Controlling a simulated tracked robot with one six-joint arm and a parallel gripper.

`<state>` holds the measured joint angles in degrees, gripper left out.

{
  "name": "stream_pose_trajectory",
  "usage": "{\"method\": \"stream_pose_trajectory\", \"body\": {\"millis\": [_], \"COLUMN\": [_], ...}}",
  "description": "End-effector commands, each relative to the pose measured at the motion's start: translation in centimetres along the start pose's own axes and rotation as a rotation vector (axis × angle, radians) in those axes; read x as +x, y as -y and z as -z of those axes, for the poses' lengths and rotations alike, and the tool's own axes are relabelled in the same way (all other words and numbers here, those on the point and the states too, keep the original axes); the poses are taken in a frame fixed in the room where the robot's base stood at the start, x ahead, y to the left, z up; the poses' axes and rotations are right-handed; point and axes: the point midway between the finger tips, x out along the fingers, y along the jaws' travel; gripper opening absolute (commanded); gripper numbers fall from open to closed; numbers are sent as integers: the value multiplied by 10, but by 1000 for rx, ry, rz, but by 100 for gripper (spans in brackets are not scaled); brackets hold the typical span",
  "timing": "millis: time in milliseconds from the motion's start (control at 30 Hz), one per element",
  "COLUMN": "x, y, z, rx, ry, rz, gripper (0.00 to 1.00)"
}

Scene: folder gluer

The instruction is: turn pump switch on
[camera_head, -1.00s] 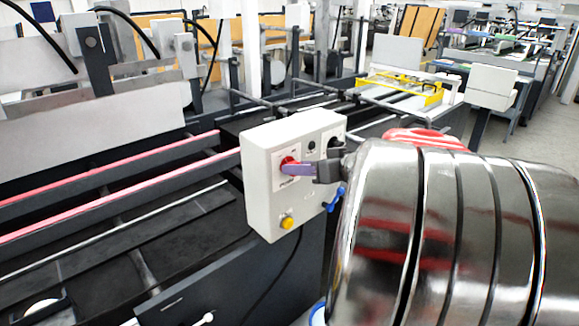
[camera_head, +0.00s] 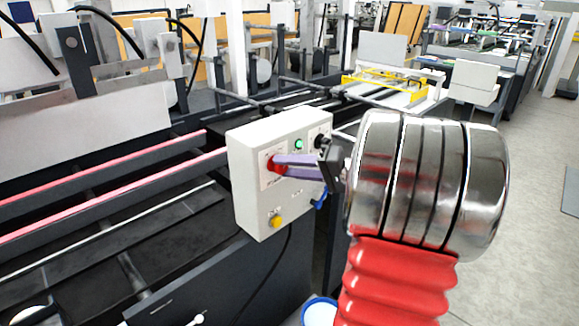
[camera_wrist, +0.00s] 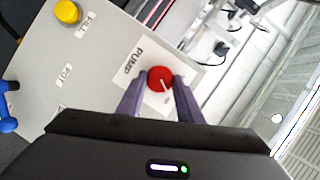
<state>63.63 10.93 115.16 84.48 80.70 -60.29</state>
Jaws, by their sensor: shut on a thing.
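The pump switch (camera_wrist: 160,79) is a red round knob with a pale line on it, next to a PUMP label on the control box. In the head view the red knob (camera_head: 272,163) shows at the box's upper left. My gripper (camera_wrist: 158,82) has purple fingers, one on each side of the knob, shut on it. In the head view my gripper (camera_head: 278,166) reaches the knob from the right. A green lamp (camera_head: 298,144) glows on the box, up and right of the knob.
The white control box (camera_head: 246,200) also carries a yellow button (camera_head: 276,221), a black knob (camera_head: 321,141) and a blue handle (camera_head: 320,201). Machine rails with red strips (camera_head: 110,196) lie to the left. Open floor (camera_head: 530,240) is at the right.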

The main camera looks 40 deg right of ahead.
Motion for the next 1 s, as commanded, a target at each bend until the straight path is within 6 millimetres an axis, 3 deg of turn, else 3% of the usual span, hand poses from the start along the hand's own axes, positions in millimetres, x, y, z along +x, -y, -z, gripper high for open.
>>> {"method": "stream_pose_trajectory", "body": {"millis": [300, 767, 800, 1000], "x": [-1, -1, -1, 0], "y": [-4, -5, -5, -4], "z": [2, 1, 1, 1], "rx": [114, 128, 128, 126], "ry": [-6, -7, -7, -4], "rz": [41, 45, 45, 47], "gripper": [10, 10, 35, 49]}}
